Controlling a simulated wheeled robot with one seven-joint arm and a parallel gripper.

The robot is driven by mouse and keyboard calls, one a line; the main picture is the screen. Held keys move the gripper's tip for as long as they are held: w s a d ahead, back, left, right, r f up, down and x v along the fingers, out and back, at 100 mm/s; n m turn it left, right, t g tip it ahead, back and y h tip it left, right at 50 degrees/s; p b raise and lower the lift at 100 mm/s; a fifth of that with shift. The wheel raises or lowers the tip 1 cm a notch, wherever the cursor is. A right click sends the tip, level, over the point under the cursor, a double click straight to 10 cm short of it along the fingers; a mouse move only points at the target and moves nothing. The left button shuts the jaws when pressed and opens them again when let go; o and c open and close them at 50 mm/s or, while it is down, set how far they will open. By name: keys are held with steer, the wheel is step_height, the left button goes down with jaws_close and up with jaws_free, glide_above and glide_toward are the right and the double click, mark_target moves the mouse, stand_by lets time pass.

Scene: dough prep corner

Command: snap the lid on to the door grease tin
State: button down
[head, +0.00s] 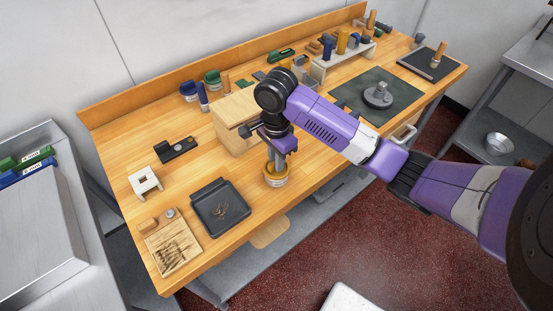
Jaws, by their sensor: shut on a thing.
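A round yellow tin (276,181) with a pale band stands upright near the front edge of the wooden bench. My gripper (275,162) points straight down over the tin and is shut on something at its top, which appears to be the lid. The fingers and the tin's top overlap in this view. The lid's outline is small and partly hidden, so I cannot tell whether it is seated, tilted or just above the rim.
A dark tray (220,207) lies left of the tin on the bench (205,150). A wooden box (233,118) stands close behind my gripper. A dark mat (385,88) with a grey round object (378,95) is to the right. Bare wood surrounds the tin's left side.

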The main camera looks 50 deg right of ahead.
steer(key=shift+f, duration=0.4)
steer(key=c, duration=1.3)
jaws_free()
steer(key=shift+r+p, duration=0.6)
steer(key=shift+r, duration=3.3)
